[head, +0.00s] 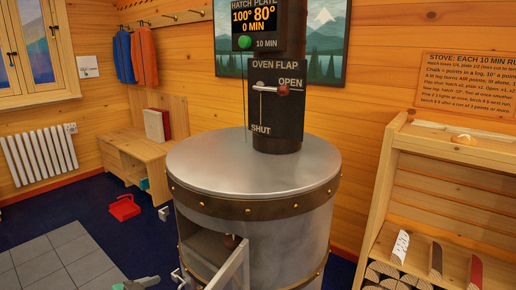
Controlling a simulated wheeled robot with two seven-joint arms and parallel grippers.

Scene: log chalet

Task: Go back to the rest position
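A grey piece with some green (138,284) shows at the bottom edge, left of the stove. It may be part of my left gripper, but it is cut off and I cannot tell whether any fingers are open or shut. My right gripper is not in view. The round metal stove (252,175) stands in the middle, and its door (232,268) hangs open at the front. The oven flap lever (283,90) on the flue points towards OPEN. The hatch plate display (254,17) above reads 100°, 80° and 0 MIN.
A wooden rack (398,180) with logs and marked pieces stands at the right. A wooden bench (150,150) with a red-covered item is at the back left. A red dustpan (124,207) lies on the blue floor near grey tiles (50,262). A white radiator (39,154) is on the left wall.

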